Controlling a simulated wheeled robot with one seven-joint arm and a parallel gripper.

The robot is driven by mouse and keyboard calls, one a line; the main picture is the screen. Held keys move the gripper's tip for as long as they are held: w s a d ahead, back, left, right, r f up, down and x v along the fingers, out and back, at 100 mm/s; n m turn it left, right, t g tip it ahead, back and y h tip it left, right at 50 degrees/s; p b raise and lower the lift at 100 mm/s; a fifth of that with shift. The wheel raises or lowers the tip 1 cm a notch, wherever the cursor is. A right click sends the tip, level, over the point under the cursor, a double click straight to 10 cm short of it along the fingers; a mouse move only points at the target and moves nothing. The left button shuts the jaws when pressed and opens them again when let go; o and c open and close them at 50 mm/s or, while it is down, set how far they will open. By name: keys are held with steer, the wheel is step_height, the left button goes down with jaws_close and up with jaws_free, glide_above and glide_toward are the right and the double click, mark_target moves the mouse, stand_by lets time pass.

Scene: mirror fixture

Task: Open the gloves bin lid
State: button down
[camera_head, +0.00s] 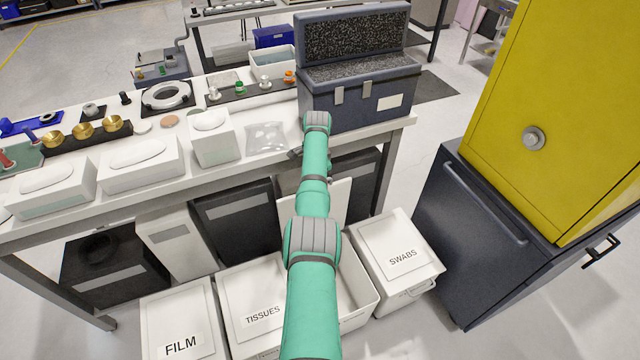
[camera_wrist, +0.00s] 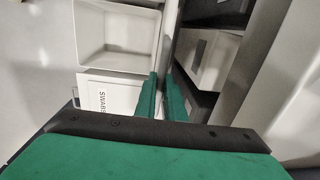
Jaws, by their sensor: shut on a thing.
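An open white bin (camera_head: 357,285) stands on the floor between the TISSUES bin and the SWABS bin, partly hidden behind my arm. No label shows on it, so I cannot read whether it is the gloves bin. Its pale lid (camera_head: 335,200) stands raised at the bin's table side. In the wrist view the bin (camera_wrist: 118,22) looks empty, and the lid (camera_wrist: 172,45) shows nearly edge-on. My gripper (camera_wrist: 162,82) has its green fingers closed on the lid's edge. In the head view my arm hides the fingers.
The SWABS bin (camera_head: 402,258), TISSUES bin (camera_head: 250,290) and FILM bin (camera_head: 178,315) are shut. A workbench (camera_head: 215,172) with tissue boxes and a dark foam-lined case (camera_head: 355,115) stands behind the bins. A dark cabinet (camera_head: 475,240) stands at right.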

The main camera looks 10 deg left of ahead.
steer(key=shift+w+d+f, duration=0.1)
steer(key=shift+d+f, duration=0.2)
steer(key=shift+d, duration=0.3)
steer(key=c, duration=1.8)
jaws_free()
steer(key=shift+w+a+r, duration=0.1)
steer(key=shift+w+a, duration=0.1)
steer(key=shift+a, duration=0.05)
steer(key=shift+c, duration=0.2)
steer(key=shift+d, duration=0.2)
steer(key=shift+s+a+r, duration=0.1)
steer(key=shift+a+r, duration=0.2)
steer(key=shift+a, duration=0.1)
step_height(320, 180, up, 10)
steer(key=d, duration=0.1)
steer(key=shift+s+d+r, duration=0.15)
steer(key=shift+d, duration=0.1)
steer(key=shift+a, duration=0.1)
